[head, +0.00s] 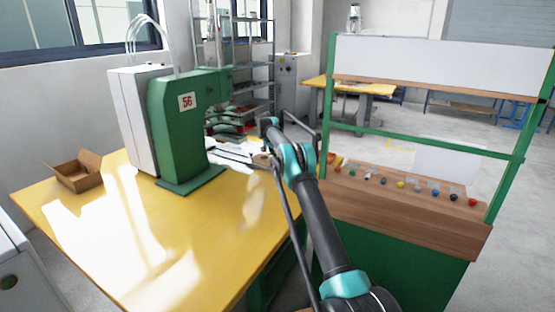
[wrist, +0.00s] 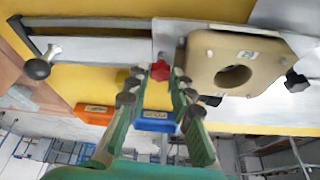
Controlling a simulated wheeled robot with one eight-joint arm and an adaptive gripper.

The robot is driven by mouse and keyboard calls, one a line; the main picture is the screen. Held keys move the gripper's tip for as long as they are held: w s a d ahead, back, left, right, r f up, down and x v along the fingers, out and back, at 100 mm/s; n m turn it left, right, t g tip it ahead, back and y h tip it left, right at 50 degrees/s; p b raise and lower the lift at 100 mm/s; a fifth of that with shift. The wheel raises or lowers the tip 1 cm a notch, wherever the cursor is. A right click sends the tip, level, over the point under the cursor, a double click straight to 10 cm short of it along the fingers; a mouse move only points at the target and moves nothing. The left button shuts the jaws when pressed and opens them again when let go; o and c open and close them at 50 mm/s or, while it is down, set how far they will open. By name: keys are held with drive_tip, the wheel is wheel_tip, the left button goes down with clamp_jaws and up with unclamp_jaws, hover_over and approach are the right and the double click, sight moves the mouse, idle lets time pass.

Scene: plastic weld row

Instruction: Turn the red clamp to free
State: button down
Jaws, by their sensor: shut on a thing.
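The red clamp (wrist: 160,71) is a small red knob in the upper middle of the wrist view, at the edge of a grey metal plate. My gripper (wrist: 159,80) reaches it from below in that view, with its green fingers on either side of the knob. The fingers are closed on the red clamp. A blue labelled block (wrist: 156,121) shows between the fingers, and an orange labelled block (wrist: 95,114) lies to the left. In the head view the clamp cannot be made out, and my arm reaches toward the far right edge of the yellow table.
A beige block with a round hole (wrist: 200,62) sits right of the clamp. A black ball handle (wrist: 37,69) is left and a black knob (wrist: 296,82) right.

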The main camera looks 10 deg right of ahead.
drive_tip(key=shift+m, duration=0.6)
drive_tip(key=shift+m+g, duration=0.4)
drive_tip(key=c, duration=1.3)
unclamp_jaws()
drive_tip(key=shift+a, duration=0.1)
drive_tip(key=shift+v, duration=4)
